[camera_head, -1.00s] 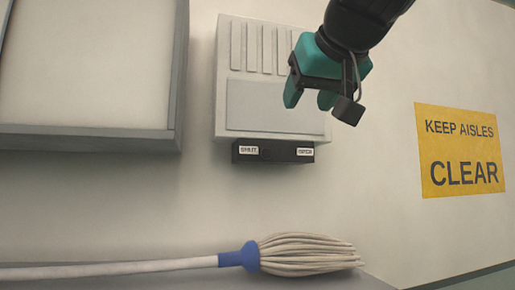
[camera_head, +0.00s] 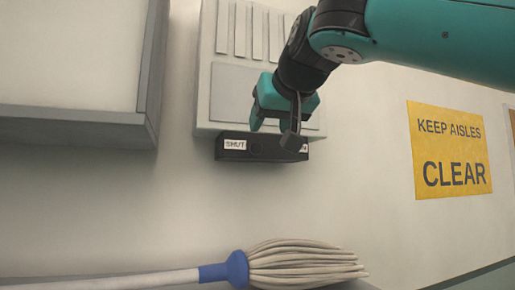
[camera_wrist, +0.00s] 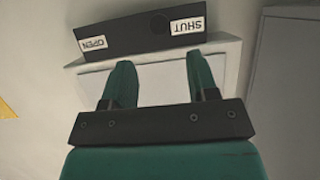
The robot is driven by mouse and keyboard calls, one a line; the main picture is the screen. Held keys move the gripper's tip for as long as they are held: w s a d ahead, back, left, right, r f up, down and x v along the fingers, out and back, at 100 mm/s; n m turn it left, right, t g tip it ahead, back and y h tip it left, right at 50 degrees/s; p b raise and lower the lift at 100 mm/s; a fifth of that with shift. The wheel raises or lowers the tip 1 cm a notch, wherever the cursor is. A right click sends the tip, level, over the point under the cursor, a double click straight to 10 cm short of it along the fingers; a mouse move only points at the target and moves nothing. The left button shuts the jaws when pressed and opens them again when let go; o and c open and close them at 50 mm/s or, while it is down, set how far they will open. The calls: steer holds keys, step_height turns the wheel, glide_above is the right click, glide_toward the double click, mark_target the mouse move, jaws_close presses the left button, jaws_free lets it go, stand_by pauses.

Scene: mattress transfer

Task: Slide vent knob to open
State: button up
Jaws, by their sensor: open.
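The vent (camera_head: 221,94) is a pale wall box with upright slats above a flat panel. A black strip (camera_head: 226,156) runs along its lower edge, with a SHUT label (camera_head: 235,145) at the left and another label, mostly hidden by my gripper, at the right. In the wrist view the strip (camera_wrist: 128,42) appears upside down, with the OPEN label (camera_wrist: 93,43) at the left and SHUT at the right. A dark round knob (camera_head: 257,150) shows faintly on the strip, nearer SHUT. My teal gripper (camera_head: 272,127) is open and empty, in front of the vent's lower part, just above the strip.
A mop (camera_head: 237,268) with a blue collar lies on a ledge below. A grey-framed panel (camera_head: 75,127) projects at the left. A yellow KEEP AISLES CLEAR sign (camera_head: 449,150) is on the wall at the right. The wall between strip and mop is clear.

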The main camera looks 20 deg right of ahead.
mark_target(257, 146)
steer(key=p+x, duration=0.2)
steer(key=x, duration=0.5)
steer(key=shift+w, duration=0.45)
steer(key=shift+w+f, duration=0.3)
steer(key=shift+w, duration=0.15)
